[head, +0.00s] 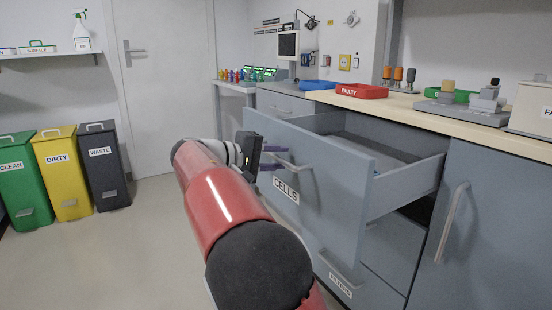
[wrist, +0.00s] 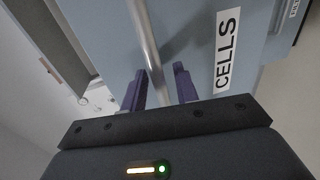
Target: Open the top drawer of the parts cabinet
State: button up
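The top drawer (head: 315,165), a grey-blue front labelled CELLS, is pulled well out of the parts cabinet (head: 385,262). Its inside shows in the head view, with something small and blue in it. The drawer's metal bar handle (wrist: 150,45) runs between the purple fingers of my gripper (wrist: 160,88) in the wrist view. The fingers stand apart, with a gap visible between the bar and the right finger. In the head view my gripper (head: 270,158) is at the drawer front, partly hidden by my arm. The CELLS label (wrist: 227,48) is right of the fingers.
A lower drawer labelled FILTERS (head: 340,285) is closed under it. The worktop (head: 430,108) holds a red FAULTY tray (head: 361,91) and a blue tray (head: 318,86). Bins (head: 62,170) stand by the left wall. The floor left of my arm is clear.

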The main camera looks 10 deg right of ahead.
jog(key=v, duration=0.7)
jog(key=shift+a+p, duration=0.4)
jog(key=shift+p, duration=0.05)
